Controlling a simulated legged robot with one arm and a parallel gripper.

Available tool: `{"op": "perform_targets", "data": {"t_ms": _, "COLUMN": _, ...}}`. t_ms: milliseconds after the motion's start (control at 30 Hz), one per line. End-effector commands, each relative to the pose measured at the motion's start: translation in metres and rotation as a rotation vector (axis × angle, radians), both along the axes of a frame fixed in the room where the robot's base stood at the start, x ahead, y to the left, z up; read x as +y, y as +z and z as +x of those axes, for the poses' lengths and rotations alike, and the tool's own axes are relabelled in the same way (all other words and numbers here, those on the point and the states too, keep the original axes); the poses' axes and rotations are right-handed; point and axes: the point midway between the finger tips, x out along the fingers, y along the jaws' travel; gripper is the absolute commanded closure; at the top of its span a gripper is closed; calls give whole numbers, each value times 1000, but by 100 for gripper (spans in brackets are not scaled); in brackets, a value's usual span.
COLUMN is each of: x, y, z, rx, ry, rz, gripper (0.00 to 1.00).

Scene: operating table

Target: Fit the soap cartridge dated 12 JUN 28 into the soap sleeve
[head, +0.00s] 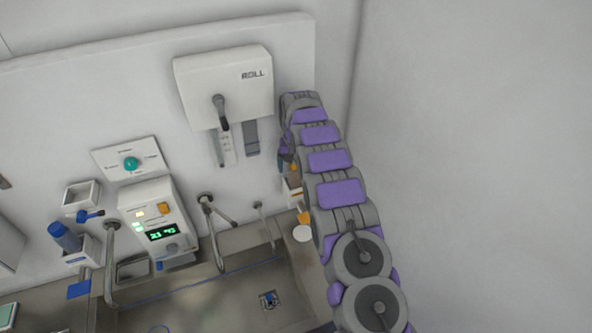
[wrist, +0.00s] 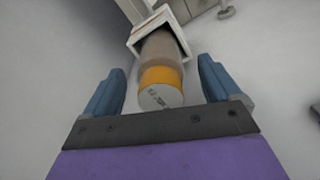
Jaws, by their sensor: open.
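A soap cartridge (wrist: 160,76) with a brownish clear body, an orange band and a pale round end cap shows in the wrist view. The printing on its cap is too small to read surely. Its far end is inside the open mouth of the white, square soap sleeve (wrist: 134,41); how deep it sits is hidden. My gripper (wrist: 160,70) is open, its blue fingers on either side of the cartridge with gaps to both.
The white ROLL dispenser (head: 225,85) is on the wall left of my arm. Taps (head: 215,220) and a control box (head: 158,218) stand above the metal basin (head: 215,305). The right wall is bare.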

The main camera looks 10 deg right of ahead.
Motion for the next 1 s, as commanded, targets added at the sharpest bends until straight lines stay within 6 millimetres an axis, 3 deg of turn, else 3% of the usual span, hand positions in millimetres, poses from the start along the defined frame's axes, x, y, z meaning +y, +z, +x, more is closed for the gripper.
{"op": "perform_targets", "data": {"t_ms": 200, "x": 0, "y": 44, "z": 2, "rx": -8, "ry": 0, "rz": 0, "gripper": 10}}
{"op": "perform_targets", "data": {"t_ms": 400, "x": 0, "y": 69, "z": 1, "rx": -3, "ry": 0, "rz": 0, "gripper": 10}}
{"op": "perform_targets", "data": {"t_ms": 767, "x": 0, "y": 97, "z": 4, "rx": -3, "ry": 0, "rz": -1, "gripper": 10}}
{"op": "perform_targets", "data": {"t_ms": 1000, "x": 0, "y": 128, "z": 4, "rx": 2, "ry": -1, "rz": 1, "gripper": 10}}
